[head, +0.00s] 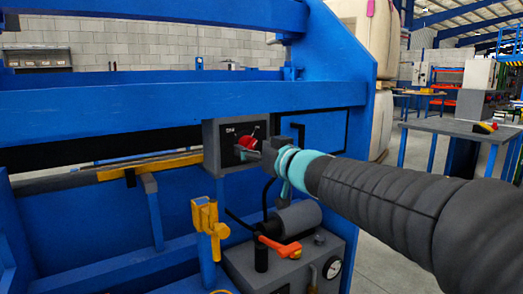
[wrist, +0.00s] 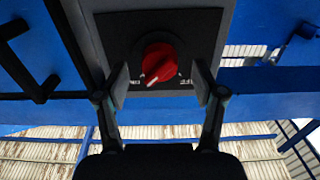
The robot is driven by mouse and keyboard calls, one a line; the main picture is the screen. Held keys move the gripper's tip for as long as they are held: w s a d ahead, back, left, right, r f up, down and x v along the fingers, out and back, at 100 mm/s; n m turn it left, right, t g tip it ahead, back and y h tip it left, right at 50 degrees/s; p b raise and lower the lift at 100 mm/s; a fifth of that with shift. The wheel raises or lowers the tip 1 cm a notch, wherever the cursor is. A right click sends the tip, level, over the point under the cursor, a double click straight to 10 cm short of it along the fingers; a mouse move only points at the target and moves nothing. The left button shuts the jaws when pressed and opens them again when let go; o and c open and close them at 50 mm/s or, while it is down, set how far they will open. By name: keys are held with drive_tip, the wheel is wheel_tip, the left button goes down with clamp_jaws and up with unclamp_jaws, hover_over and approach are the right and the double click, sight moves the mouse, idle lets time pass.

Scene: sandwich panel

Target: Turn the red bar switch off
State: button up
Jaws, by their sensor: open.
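The red bar switch (head: 248,142) is a red rotary knob on the black face of a grey control box (head: 212,150). In the wrist view the red switch (wrist: 158,62) sits upright in the middle of the black plate (wrist: 205,28), its white mark slanting toward the lower left. White lettering beside it is too small to read surely. My gripper (wrist: 160,78) is open, with one finger on each side of the switch and gaps between. In the head view my gripper (head: 262,152) is in front of the box and partly hides it.
A blue machine frame (head: 180,103) surrounds the box. Below are a yellow bracket (head: 207,217), an orange-red lever (head: 280,247) and a pressure gauge (head: 333,268). A black handle (wrist: 35,88) shows left in the wrist view. A workbench (head: 450,127) stands at right.

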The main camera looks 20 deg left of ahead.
drive_tip(key=shift+x, duration=0.85)
drive_tip(key=c, duration=1.2)
drive_tip(key=shift+o, duration=0.2)
